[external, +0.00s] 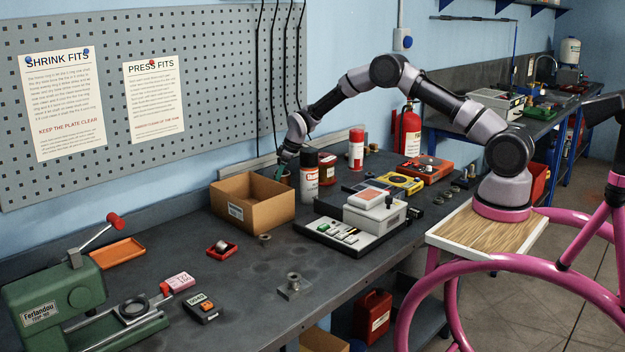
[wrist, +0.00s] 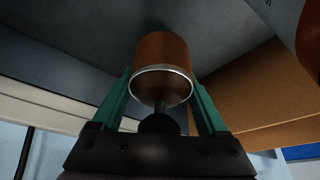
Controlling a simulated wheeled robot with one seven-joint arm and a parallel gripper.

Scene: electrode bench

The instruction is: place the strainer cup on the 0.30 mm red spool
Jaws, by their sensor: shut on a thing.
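In the wrist view, a copper-brown cylindrical cup (wrist: 160,50) with a pale metal rim sits between the green fingers of my gripper (wrist: 160,100). I take it for the strainer cup, but no holes show. In the external view my gripper (external: 283,172) points down at the back of the bench, behind the cardboard box, its fingers closed on the cup, which is hardly visible there. A small red cylinder (external: 327,168) with a pale label stands to its right, behind a black-capped can. It may be the red spool; its size marking is unreadable.
The cardboard box (external: 252,210) and the black-capped spray can (external: 309,177) stand close in front of my gripper. A red-and-white can (external: 356,150) and a grey balance (external: 374,212) are to the right.

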